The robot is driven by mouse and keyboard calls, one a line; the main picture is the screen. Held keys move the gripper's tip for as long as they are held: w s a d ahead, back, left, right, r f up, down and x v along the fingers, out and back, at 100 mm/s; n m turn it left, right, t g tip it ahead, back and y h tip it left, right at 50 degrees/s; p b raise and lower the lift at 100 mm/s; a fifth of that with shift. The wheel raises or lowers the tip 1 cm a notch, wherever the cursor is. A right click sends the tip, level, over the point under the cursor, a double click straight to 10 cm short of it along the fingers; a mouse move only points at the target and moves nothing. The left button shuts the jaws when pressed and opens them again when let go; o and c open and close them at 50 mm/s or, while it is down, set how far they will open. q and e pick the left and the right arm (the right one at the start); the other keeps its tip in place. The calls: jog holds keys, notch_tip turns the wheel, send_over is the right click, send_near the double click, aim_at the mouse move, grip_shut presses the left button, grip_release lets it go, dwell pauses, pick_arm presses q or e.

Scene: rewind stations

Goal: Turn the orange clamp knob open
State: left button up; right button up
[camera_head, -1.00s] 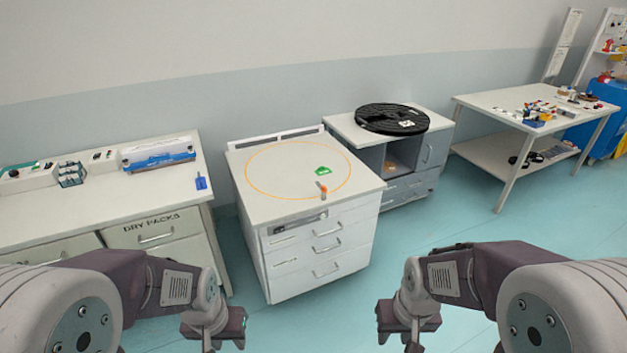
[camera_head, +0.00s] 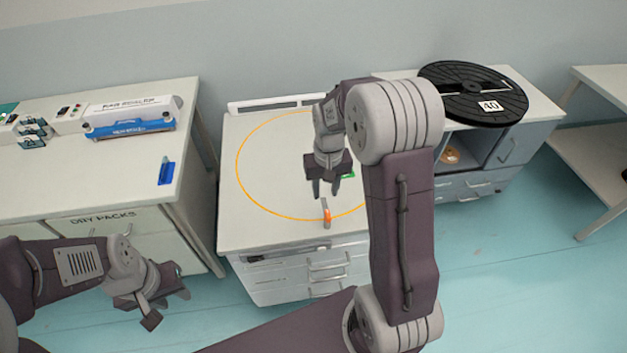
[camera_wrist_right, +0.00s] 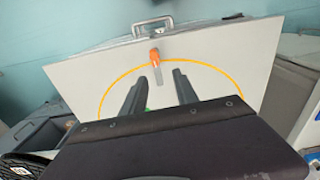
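The orange clamp knob (camera_head: 327,215) stands near the front edge of the white cabinet top, on a small grey lever or post. It also shows in the right wrist view (camera_wrist_right: 155,56), ahead of and between the finger lines. My right gripper (camera_head: 325,192) is just above and behind the knob, pointing down, with its fingers apart and nothing between them. The right wrist view shows the two dark fingers (camera_wrist_right: 156,82) spread. My left gripper (camera_head: 161,304) hangs low at the left, off the cabinet; its fingers are not clear enough to judge.
An orange ring (camera_head: 240,185) is marked on the cabinet top (camera_head: 262,238). A green piece (camera_head: 348,175) is partly hidden behind my right gripper. A black reel (camera_head: 472,92) lies on the right cabinet. The left bench (camera_head: 120,175) holds a blue-fronted sealer (camera_head: 130,128) and a blue item (camera_head: 166,171).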

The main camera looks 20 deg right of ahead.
aim_at(328, 214)
jog(key=shift+s+d+f, duration=0.1)
jog(key=shift+d+f, duration=0.2)
jog(key=shift+f, duration=0.2)
jog(key=shift+s+d+f, duration=0.1)
jog(key=shift+d+f, duration=0.15)
jog(key=shift+f, duration=0.25)
jog(key=shift+s+a+r, duration=0.1)
jog(key=shift+s+r, duration=0.05)
jog(key=shift+s+a, duration=0.15)
notch_tip(328, 214, down, 9)
jog(key=shift+b, duration=0.6)
grip_shut()
